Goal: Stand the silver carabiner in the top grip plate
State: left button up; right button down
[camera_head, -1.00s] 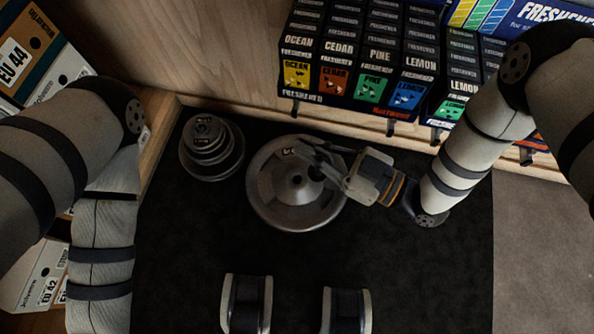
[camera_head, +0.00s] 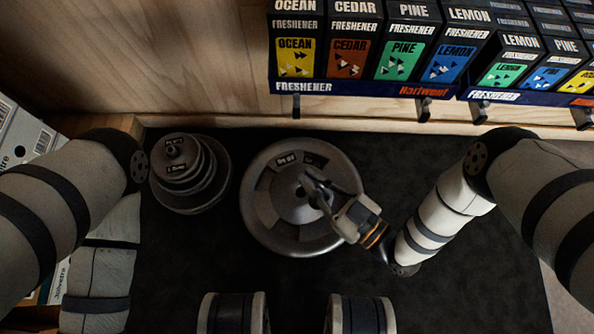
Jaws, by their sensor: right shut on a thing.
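A large round grey grip plate (camera_head: 265,215) lies flat on the black mat, with a raised hub in its middle. My right gripper (camera_head: 312,188) reaches over this plate from the right, its fingertips by the hub. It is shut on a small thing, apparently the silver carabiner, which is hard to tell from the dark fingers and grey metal. I cannot tell whether it touches the plate. A stack of smaller round plates (camera_head: 214,190) stands to the left. My left arm comes in at the left, but its gripper is out of view.
A shelf of freshener boxes (camera_head: 350,58) stands along the back, with dark hooks (camera_head: 424,109) under its edge. A wooden ledge (camera_head: 365,127) borders the black mat (camera_head: 470,290). The mat is free at the right front.

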pick_arm(q)
jog(key=shift+g, duration=0.5)
jog(key=f+b, duration=0.2)
jog(key=b, duration=0.1)
jog(key=s+f+b, duration=0.1)
jog(key=f+b, duration=0.2)
jog(key=shift+s+d+f+b, duration=0.1)
jog(key=shift+s+f+b, duration=0.1)
jog(key=shift+b, duration=0.15)
pick_arm(e)
jog(key=w+a+f, duration=0.3)
jog(key=w+f, duration=0.3)
jog(key=f, duration=0.4)
jog(key=shift+w+a, duration=0.15)
jog(key=shift+a, duration=0.2)
pick_arm(q)
jog(key=shift+w+f+b, duration=0.15)
jog(key=shift+f+b, duration=0.25)
jog(key=shift+b, duration=0.25)
pick_arm(e)
jog(key=shift+f, duration=0.55)
pick_arm(q)
jog(key=shift+f, duration=0.1)
pick_arm(e)
jog(key=shift+f, duration=0.1)
jog(key=c, duration=1.8)
grip_release()
jog(key=shift+o, duration=0.2)
